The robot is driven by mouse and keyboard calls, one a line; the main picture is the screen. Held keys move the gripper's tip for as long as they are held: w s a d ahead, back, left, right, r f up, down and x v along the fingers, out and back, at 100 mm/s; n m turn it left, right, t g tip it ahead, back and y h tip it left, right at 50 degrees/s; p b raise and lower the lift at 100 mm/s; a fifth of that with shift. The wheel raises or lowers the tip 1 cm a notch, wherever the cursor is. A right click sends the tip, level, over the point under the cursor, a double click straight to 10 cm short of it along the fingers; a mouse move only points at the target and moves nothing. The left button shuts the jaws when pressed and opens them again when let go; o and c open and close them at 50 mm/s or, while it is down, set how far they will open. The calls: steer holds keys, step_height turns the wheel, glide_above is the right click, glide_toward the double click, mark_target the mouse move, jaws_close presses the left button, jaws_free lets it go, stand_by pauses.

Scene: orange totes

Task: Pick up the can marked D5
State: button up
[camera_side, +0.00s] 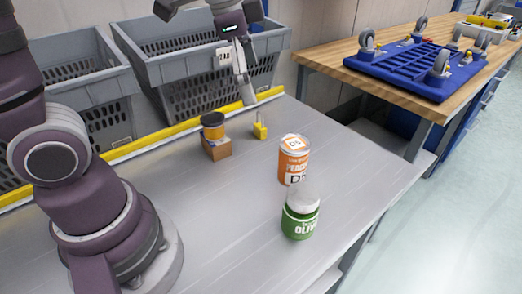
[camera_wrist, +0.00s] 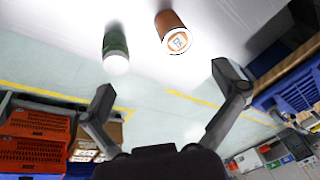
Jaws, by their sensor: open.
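The can marked D5 (camera_side: 293,162) is orange, labelled peaches, with D5 on its lid and lower front. It stands upright on the grey table, behind the green olives jar. In the wrist view the can (camera_wrist: 174,34) is near the top, right of centre, with its D5 lid visible. My gripper (camera_wrist: 162,78) is open and empty, its two fingers spread wide below the can in that picture. In the side view my gripper (camera_side: 236,50) is in the air at the top, left of the can and apart from it; its upper part is cut off.
The green olives jar (camera_side: 300,214) with a pale lid stands close in front of the can. A black-lidded jar (camera_side: 213,126) sits on a wooden block (camera_side: 217,149), near a yellow padlock (camera_side: 260,130). Grey crates (camera_side: 205,72) line the back. The table's right side is clear.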

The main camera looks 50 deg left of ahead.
steer(key=w+f+m+g, duration=0.2)
steer(key=w+f+m, duration=0.1)
steer(key=w+m, duration=0.3)
steer(key=m+g, duration=0.1)
steer(key=m, duration=0.3)
glide_toward(293, 154)
steer(key=shift+w+a+f, duration=0.95)
steer(key=shift+w+f, duration=0.05)
steer(key=shift+w, duration=0.1)
steer(key=shift+m, duration=0.3)
step_height(293, 154, down, 11)
steer(key=shift+w+r, duration=0.15)
steer(key=c, duration=1.3)
